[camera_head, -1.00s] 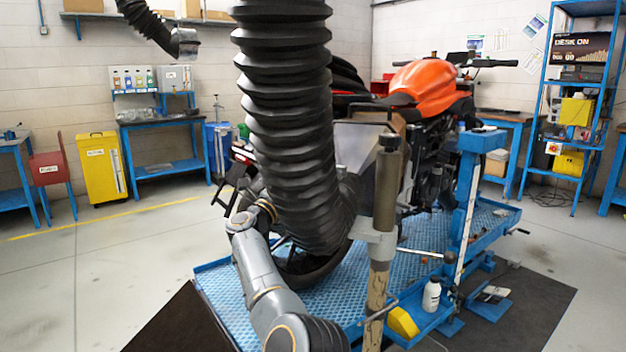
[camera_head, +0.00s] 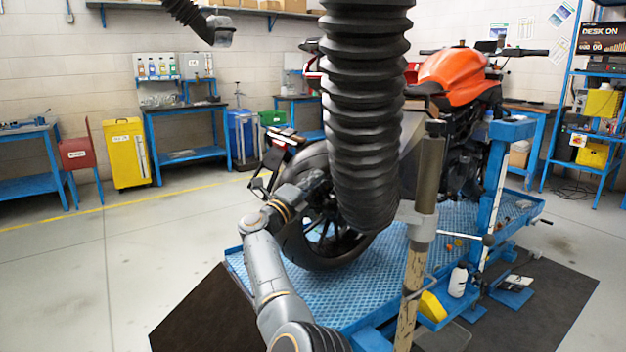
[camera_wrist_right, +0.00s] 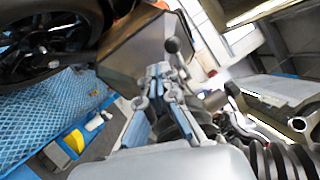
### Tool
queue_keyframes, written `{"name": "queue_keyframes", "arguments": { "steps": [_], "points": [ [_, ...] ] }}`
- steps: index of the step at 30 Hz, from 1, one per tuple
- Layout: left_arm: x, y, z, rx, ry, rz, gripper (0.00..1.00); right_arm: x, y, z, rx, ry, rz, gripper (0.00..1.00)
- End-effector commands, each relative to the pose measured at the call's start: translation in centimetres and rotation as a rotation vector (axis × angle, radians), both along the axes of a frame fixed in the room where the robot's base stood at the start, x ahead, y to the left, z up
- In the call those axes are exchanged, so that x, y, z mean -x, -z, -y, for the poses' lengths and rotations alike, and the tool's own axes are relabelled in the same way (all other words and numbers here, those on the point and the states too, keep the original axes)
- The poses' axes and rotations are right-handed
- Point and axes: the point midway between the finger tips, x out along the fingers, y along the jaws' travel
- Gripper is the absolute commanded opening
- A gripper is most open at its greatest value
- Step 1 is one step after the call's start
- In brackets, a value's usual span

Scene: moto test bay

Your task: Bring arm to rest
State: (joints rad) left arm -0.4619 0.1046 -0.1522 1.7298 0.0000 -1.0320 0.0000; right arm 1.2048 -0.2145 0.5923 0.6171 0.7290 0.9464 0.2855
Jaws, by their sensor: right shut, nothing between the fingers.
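My right arm (camera_head: 268,262) rises from the bottom of the head view, bends at the elbow, and reaches toward the motorcycle's rear wheel. Its far end passes toward the black ribbed hose (camera_head: 362,105), which hangs in front of the motorcycle. I cannot make out the right fingertips in the head view. In the right wrist view the right gripper (camera_wrist_right: 160,75) is shut and empty, with its fingers close together in front of a dark grey panel (camera_wrist_right: 138,48). My left gripper is not in view.
The orange motorcycle (camera_head: 452,82) stands on a blue lift platform (camera_head: 345,300). A post (camera_head: 424,200) stands right of the hose. A white bottle (camera_head: 458,280) and a yellow block (camera_head: 432,306) sit at the lift's near side. The floor at left is clear.

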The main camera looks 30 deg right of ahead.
Motion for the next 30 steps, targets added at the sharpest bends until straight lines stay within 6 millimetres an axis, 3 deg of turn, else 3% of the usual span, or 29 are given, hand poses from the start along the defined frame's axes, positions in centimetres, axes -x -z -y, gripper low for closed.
{"name": "queue_keyframes", "arguments": {
  "steps": [9, 11, 14, 17, 23, 26, 30],
  "points": [
    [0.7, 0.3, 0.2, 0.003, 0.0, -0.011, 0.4, 0.0, 0.3, 0.0, 0.007, -0.004, -0.007, 0.0],
    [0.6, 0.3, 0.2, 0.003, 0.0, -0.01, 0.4, -0.1, 1.1, 0.2, 0.032, -0.016, -0.029, 0.0],
    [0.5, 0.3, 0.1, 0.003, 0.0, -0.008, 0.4, -0.5, 3.9, 0.4, 0.124, -0.069, -0.108, 0.0],
    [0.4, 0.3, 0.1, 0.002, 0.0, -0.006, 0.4, -0.8, 8.5, 0.0, 0.271, -0.169, -0.248, 0.0],
    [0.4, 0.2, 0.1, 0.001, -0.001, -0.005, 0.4, 0.6, 20.7, -3.8, 0.591, -0.437, -0.617, 0.0],
    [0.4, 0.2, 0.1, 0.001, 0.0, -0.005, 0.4, 2.9, 27.5, -6.4, 0.723, -0.582, -0.811, 0.0],
    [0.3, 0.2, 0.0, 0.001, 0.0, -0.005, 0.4, 7.9, 36.5, -9.7, 0.871, -0.775, -1.059, 0.0]
  ]
}}
